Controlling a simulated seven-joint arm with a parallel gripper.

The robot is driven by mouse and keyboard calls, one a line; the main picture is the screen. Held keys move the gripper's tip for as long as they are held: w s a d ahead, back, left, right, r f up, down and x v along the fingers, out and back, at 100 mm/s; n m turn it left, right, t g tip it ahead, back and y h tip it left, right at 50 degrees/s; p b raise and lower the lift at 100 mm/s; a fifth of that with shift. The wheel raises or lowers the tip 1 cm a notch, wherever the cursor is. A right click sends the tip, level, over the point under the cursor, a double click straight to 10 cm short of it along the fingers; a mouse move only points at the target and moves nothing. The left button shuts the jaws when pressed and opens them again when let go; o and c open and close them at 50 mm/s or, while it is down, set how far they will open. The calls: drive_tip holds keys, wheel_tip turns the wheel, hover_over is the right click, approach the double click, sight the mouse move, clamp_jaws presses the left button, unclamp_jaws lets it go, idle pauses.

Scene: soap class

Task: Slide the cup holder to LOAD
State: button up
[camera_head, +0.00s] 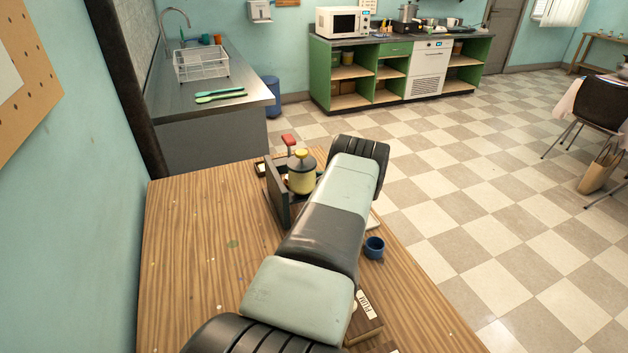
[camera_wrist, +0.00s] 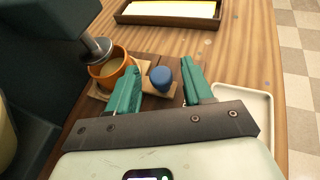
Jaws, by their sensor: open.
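An orange cup (camera_wrist: 108,70) sits at the left in the wrist view, with a metal nozzle (camera_wrist: 97,46) close over its rim. Under it is a tan cup holder (camera_wrist: 149,88), partly hidden by my left finger. A round blue knob (camera_wrist: 161,78) stands at the holder's right end. My gripper (camera_wrist: 160,66) is open, with one teal finger on each side of the knob and a gap showing to the right finger. Contact at the left finger is unclear. No LOAD marking is readable. In the head view my arm hides the cup, holder and gripper.
The dispenser has a yellow container (camera_head: 301,178), a red handle (camera_head: 289,141) and a dark upright panel (camera_head: 277,195). A blue cup (camera_head: 374,248) stands right of my arm. A white tray (camera_wrist: 268,104) and a dark-framed tray (camera_wrist: 122,16) lie nearby.

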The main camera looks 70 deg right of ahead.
clamp_jaws()
drive_tip(key=s+a, duration=1)
drive_tip(key=shift+s+a, duration=0.15)
drive_tip(key=shift+s, duration=0.15)
unclamp_jaws()
drive_tip(key=shift+w, duration=0.1)
drive_tip(key=v, duration=1.1)
drive_tip(key=shift+w, duration=0.1)
